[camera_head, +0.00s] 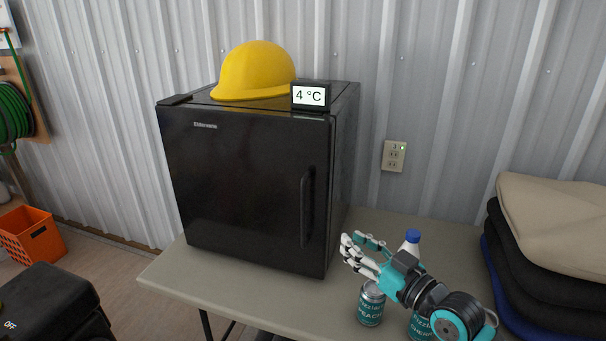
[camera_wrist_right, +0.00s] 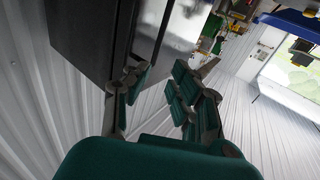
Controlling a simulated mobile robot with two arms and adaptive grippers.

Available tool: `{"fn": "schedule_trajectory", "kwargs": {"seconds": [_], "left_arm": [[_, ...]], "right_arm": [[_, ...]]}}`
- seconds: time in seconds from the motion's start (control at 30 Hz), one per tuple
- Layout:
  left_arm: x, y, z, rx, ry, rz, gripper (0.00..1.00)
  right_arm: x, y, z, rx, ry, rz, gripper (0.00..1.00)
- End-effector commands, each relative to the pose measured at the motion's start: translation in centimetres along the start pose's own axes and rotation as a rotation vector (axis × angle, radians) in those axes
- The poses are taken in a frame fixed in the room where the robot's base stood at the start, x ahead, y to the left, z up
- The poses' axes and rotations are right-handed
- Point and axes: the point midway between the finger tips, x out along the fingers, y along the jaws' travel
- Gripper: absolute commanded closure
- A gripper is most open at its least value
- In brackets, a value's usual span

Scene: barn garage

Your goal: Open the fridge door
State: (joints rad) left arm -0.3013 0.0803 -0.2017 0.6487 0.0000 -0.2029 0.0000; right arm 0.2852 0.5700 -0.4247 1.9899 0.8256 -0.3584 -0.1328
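The black mini fridge (camera_head: 245,190) stands on a table, its door shut. Its vertical handle (camera_head: 307,207) is on the right side of the door front. My right gripper (camera_head: 356,252) is right of the fridge's lower right corner, apart from the handle in the head view. Its fingers are spread open with nothing between them. In the right wrist view, my right gripper (camera_wrist_right: 158,95) shows its fingers apart, with the dark fridge (camera_wrist_right: 88,40) beyond them at the upper left. My left gripper is not in view.
A yellow hard hat (camera_head: 255,72) and a "4 °C" display (camera_head: 311,96) sit on the fridge. Cans, one a peach can (camera_head: 371,303), and a blue-capped bottle (camera_head: 411,241) stand near my right gripper. Folded cloths (camera_head: 553,225) are at the right. The table (camera_head: 225,285) is clear before the fridge.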

Motion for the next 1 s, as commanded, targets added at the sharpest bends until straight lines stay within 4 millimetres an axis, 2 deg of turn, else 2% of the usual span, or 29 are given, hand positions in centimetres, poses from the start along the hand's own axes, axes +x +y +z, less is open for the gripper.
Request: {"fn": "schedule_trajectory", "kwargs": {"seconds": [0.1,0.27,0.8,1.0], "left_arm": [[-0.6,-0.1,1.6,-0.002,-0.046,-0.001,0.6],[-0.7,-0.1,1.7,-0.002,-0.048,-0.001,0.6],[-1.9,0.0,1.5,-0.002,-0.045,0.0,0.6],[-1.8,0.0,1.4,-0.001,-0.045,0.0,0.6]], "right_arm": [[0.4,0.3,-0.2,0.003,-0.025,-0.004,0.77],[2.2,0.3,-0.2,0.005,-0.022,-0.003,0.77],[13.7,0.2,0.1,0.003,-0.021,-0.004,0.77],[16.5,0.2,0.2,0.002,-0.022,-0.004,0.77]]}}
